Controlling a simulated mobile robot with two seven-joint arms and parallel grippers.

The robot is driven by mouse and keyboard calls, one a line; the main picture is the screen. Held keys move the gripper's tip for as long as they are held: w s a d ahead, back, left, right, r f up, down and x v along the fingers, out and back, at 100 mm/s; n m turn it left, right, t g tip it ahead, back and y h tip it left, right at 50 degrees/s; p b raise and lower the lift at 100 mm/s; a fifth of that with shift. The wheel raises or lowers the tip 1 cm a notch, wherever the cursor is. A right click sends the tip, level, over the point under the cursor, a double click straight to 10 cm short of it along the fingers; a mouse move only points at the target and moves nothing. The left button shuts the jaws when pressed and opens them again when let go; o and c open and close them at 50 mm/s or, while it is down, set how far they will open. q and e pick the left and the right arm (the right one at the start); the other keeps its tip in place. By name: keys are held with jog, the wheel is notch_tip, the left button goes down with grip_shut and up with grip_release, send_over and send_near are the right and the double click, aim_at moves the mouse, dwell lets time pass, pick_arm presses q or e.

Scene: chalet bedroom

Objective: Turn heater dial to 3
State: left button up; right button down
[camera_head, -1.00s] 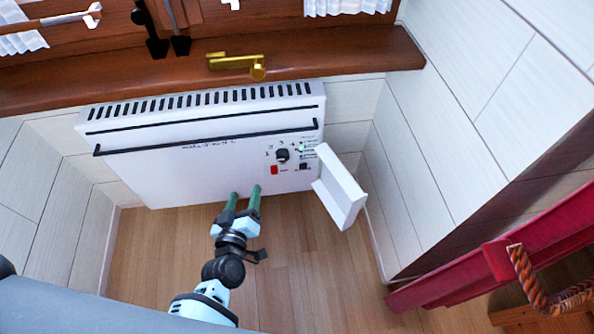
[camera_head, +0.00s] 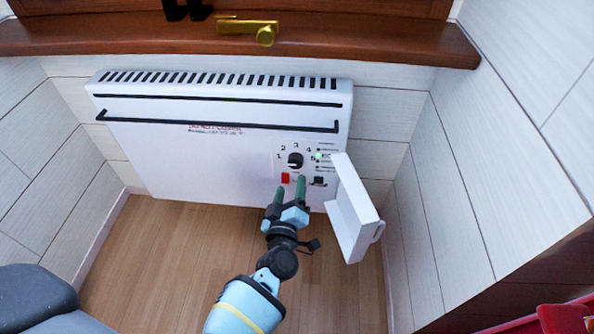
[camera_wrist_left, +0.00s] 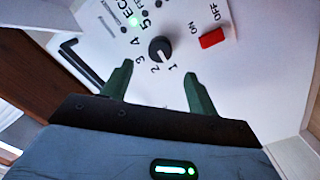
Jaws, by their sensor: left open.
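The white heater (camera_head: 190,160) stands against the wall under the wooden sill. Its black round dial (camera_head: 295,160) sits on the control panel at its right, with numbers 1 to 5 around it. The dial also shows in the left wrist view (camera_wrist_left: 160,50); I cannot tell for sure which number its mark points at. My left gripper (camera_head: 291,186) is open, its two green fingers just below the dial and pointing up at the panel. In the wrist view the open fingers (camera_wrist_left: 158,70) straddle the space in front of the dial, apart from it. My right gripper is not in view.
A red switch (camera_head: 285,178) marked ON and OFF in the wrist view is close to the left finger. A white flap (camera_head: 352,210) stands open right of the panel. A brass handle (camera_head: 250,28) is on the sill. The wooden floor (camera_head: 170,250) is clear at left.

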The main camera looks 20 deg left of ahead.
aim_at(295, 165)
pick_arm(q)
jog(key=b+x, duration=0.2)
jog(key=x, duration=0.4)
jog(key=shift+w+a+f, duration=0.1)
jog(key=shift+w, duration=0.05)
jog(key=shift+w+a+b, duration=0.1)
jog(key=shift+w+b, duration=0.35)
jog(key=shift+w, duration=0.25)
jog(key=shift+c, duration=0.2)
jog(key=c, duration=0.9)
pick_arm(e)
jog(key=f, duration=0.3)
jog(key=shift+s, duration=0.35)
